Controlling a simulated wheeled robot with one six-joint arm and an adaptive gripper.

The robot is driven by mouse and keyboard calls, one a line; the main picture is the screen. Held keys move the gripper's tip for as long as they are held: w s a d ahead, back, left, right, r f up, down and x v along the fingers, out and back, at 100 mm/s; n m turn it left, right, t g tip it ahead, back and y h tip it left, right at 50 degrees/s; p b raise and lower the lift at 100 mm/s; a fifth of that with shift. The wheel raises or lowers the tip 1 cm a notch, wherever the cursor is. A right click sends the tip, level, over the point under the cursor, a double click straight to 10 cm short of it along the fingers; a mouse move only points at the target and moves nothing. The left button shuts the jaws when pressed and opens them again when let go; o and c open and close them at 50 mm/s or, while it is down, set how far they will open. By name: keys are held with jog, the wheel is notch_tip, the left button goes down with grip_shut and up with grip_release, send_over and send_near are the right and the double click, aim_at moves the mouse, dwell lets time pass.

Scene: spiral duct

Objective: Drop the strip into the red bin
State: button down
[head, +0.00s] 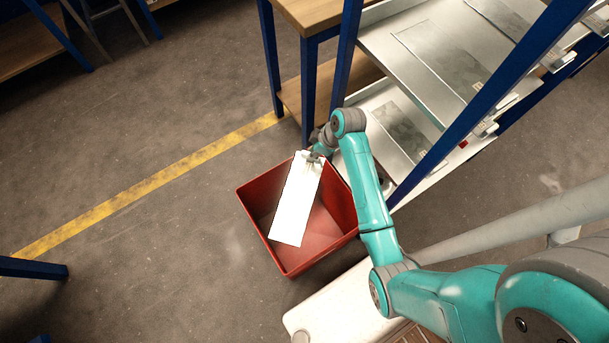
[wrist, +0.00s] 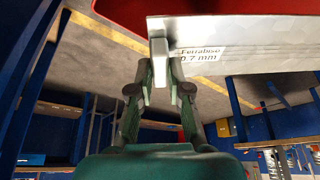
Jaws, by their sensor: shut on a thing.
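The strip (head: 297,205) is a flat, pale metal sheet. In the head view it is seen over the opening of the red bin (head: 263,232), hanging from my gripper (head: 316,155). My gripper is shut on one end of the strip. In the wrist view my gripper (wrist: 160,85) pinches the edge of the strip (wrist: 250,45), which bears a label reading "Ferrabise 0.7 mm". Part of the red bin (wrist: 120,12) shows behind the strip there. How far the strip's lower end is from the bin floor I cannot tell.
A blue-framed rack with metal shelves (head: 425,55) holding sheets stands right of the bin. A wooden-topped bench (head: 310,15) is behind it. A yellow floor line (head: 150,185) runs to the left, with open floor around it.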

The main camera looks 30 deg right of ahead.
jog(key=shift+f, duration=2.3)
jog(key=c, duration=1)
grip_release()
jog(key=v, duration=1.2)
jog(key=shift+a, duration=0.1)
